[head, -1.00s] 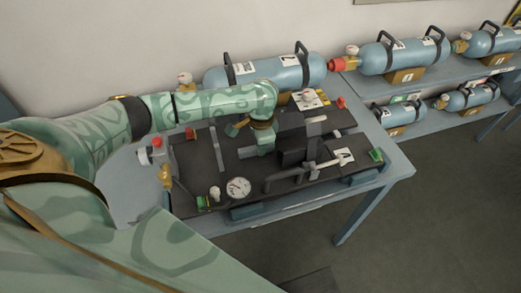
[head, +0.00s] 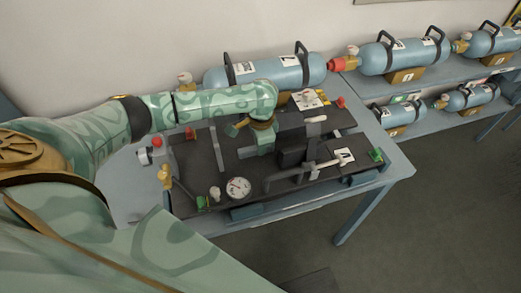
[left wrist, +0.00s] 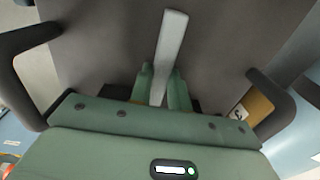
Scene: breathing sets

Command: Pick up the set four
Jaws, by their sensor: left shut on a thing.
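A dark flat breathing set (head: 205,160) lies on the near table, with a round gauge (head: 238,188), green and red end fittings and a white label (head: 343,156) on it. I cannot read the label's number clearly. My left gripper (head: 253,146) reaches down over the set's middle. In the left wrist view its green fingers (left wrist: 160,92) are shut on a light grey bar (left wrist: 171,40) of the set, which stands out against the dark backplate (left wrist: 100,45). The finger contact is partly hidden in the head view. My right gripper is not in view.
A blue cylinder set (head: 285,73) stands behind on the same table (head: 350,215), close to the wall. More blue cylinders (head: 400,52) stand on two-level shelving at the right. Open floor (head: 440,200) lies at the front right.

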